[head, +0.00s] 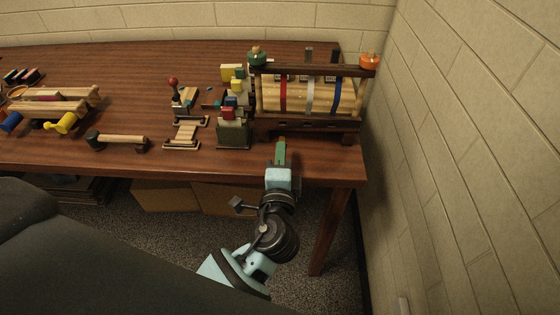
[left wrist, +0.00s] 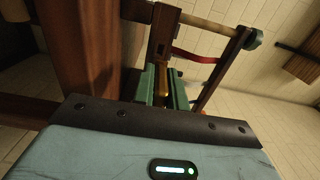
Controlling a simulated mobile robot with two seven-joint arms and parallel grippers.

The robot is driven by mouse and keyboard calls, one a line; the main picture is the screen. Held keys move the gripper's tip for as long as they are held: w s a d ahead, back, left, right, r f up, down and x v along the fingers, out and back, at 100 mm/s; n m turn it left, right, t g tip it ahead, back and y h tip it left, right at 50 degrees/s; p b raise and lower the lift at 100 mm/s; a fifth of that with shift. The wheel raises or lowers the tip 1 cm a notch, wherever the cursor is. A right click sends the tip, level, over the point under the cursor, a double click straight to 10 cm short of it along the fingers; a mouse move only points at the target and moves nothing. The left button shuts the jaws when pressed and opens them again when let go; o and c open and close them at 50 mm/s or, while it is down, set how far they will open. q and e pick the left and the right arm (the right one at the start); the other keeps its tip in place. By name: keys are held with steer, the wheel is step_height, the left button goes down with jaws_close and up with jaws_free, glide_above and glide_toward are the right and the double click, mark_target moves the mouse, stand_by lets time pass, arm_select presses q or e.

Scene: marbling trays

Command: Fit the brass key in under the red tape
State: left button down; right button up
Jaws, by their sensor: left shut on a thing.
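My left gripper (head: 281,152) has green fingers and points up at the front edge of the table, below the wooden drum frame. In the left wrist view its fingers (left wrist: 164,90) are shut on the brass key (left wrist: 163,76), which shows as a brass-coloured piece between them. The red tape also shows in the left wrist view (left wrist: 196,57), up and right of the key. The key is apart from the tape. My right gripper is in neither view.
The drum frame (head: 300,124) stands at the table's right end, near the block wall (head: 450,130). White and blue bands (head: 336,97) lie right of the red one. Bare table (head: 120,75) lies farther left.

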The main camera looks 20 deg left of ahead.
arm_select(q)
steer(key=shift+x, duration=1.65)
steer(key=shift+x, duration=1.9)
stand_by(0.9)
steer(key=c, duration=1.3)
jaws_free()
steer(key=shift+c, duration=0.2)
steer(key=shift+s+f, duration=0.1)
steer(key=b+v, duration=0.1)
steer(key=v, duration=0.5)
steer(key=shift+s+d, duration=0.15)
steer(key=shift+s, duration=0.15)
steer(key=shift+s+d, duration=0.15)
steer(key=shift+s, duration=0.4)
